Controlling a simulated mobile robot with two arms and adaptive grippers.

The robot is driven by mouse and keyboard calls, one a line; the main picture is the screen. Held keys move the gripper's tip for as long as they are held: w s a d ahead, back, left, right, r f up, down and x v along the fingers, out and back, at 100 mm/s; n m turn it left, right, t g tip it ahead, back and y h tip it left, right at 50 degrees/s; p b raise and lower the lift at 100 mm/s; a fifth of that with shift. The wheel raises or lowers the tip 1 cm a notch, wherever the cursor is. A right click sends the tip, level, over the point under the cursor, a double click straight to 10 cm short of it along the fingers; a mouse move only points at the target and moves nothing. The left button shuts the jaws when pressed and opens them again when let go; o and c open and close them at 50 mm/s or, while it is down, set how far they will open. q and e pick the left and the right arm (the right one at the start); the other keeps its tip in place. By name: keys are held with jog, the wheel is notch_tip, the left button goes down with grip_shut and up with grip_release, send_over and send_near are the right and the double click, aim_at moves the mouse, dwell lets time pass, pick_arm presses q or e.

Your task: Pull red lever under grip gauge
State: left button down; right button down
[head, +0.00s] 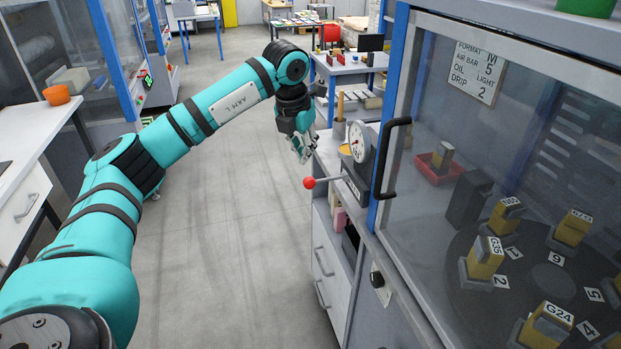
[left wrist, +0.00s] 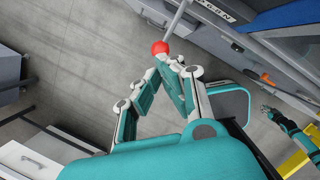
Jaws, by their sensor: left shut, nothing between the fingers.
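The red lever is a thin grey rod with a red ball knob (head: 309,183). It sticks out to the left below the round white dial of the grip gauge (head: 358,142). My left gripper (head: 304,158) is shut and empty, pointing down just above and behind the knob in the head view. In the left wrist view the red knob (left wrist: 160,47) lies just beyond the closed fingertips (left wrist: 168,62); whether they touch it I cannot tell. What looks like my right gripper (left wrist: 268,111) shows small at the right of the left wrist view; its fingers are unclear.
A glass-fronted cabinet (head: 400,212) with a black handle (head: 391,158) stands right of the gauge. Yellow labelled blocks sit inside it. A mallet-like wooden handle (head: 340,106) and a yellow-topped can stand behind the gauge. The floor (head: 230,250) left of the lever is clear.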

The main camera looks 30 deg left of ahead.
aim_at(309, 179)
pick_arm(q)
jog(key=shift+b+x, duration=2.4)
jog(key=shift+x, duration=1.1)
